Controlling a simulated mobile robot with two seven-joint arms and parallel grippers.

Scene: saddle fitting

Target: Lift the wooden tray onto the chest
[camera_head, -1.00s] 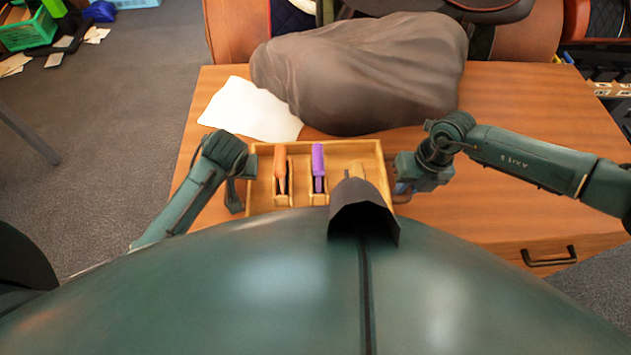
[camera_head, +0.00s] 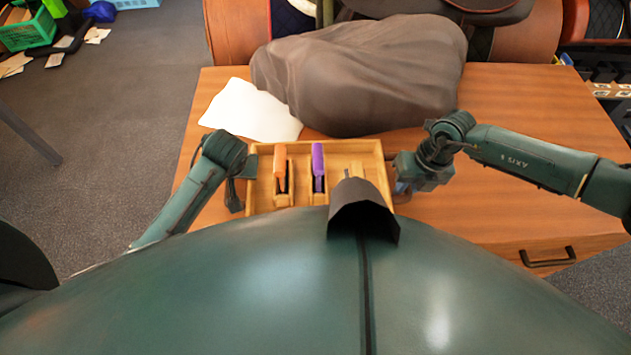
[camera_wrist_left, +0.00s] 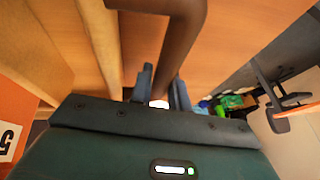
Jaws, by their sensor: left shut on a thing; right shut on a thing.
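The wooden tray (camera_head: 262,180) is in the middle of the head view, in front of my body, and my body hides its near edge. An orange-handled tool (camera_head: 281,160) and a purple-handled tool (camera_head: 318,160) stand in its slotted holders. My left gripper (camera_head: 238,192) is at the tray's left side; in the left wrist view its fingers (camera_wrist_left: 160,85) are shut on a dark curved handle (camera_wrist_left: 172,50). My right gripper (camera_head: 402,188) is shut at the tray's right side, its fingers mostly hidden. The chest (camera_head: 520,190) has a wooden top; the tray's height relative to it is unclear.
A large brown-grey covered bundle (camera_head: 370,75) lies on the chest behind the tray. A white sheet (camera_head: 250,110) lies to its left. The chest top is clear on the right. A drawer handle (camera_head: 548,257) is on its front. Chairs stand behind.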

